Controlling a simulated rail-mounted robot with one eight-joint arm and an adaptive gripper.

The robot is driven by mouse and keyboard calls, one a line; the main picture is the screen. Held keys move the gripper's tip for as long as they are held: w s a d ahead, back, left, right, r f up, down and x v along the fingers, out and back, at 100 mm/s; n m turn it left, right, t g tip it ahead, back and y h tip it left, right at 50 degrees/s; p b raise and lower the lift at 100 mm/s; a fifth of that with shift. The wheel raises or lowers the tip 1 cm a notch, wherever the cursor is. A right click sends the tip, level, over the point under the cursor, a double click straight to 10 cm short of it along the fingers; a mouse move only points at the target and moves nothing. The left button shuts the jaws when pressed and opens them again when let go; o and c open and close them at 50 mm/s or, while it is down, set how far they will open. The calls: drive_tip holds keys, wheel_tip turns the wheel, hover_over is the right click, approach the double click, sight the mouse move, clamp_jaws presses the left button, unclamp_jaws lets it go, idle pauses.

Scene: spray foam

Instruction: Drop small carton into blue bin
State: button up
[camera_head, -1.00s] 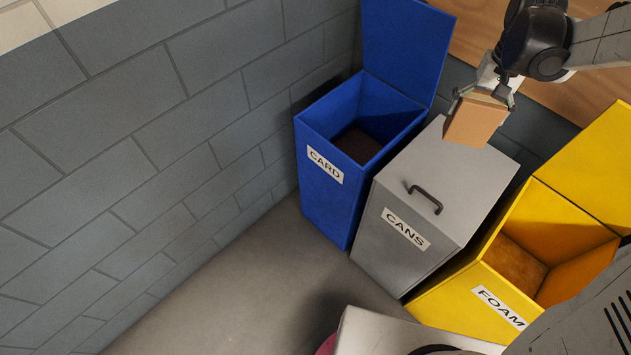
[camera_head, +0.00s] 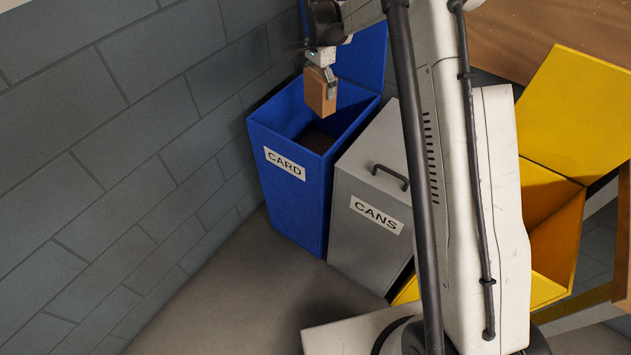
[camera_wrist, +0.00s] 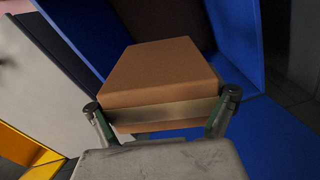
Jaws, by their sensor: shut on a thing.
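The small brown carton (camera_head: 319,91) is held by my gripper (camera_head: 328,76), which is shut on it. In the head view it hangs over the opening of the blue bin (camera_head: 285,195), in front of the raised lid. The bin is labelled CARD and its lid is open. In the wrist view the carton (camera_wrist: 160,72) sits between the two fingers of my gripper (camera_wrist: 161,112), with blue bin walls (camera_wrist: 238,50) around and beyond it. The bin's floor looks dark brown.
A grey bin labelled CANS (camera_head: 362,215), with a closed lid and dark handle, stands right of the blue bin. A yellow bin (camera_head: 556,240) with its lid open is further right, partly hidden by my arm. A grey block wall (camera_head: 120,150) is at the left.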

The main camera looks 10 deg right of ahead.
sight(320, 73)
drive_tip(key=shift+w+f+b, duration=0.1)
drive_tip(key=shift+f+b, duration=0.95)
drive_tip(key=shift+f, duration=2.05)
drive_tip(key=o, duration=1)
drive_tip(key=shift+c, duration=0.2)
wheel_tip(320, 73, up, 12)
drive_tip(key=shift+r, duration=0.1)
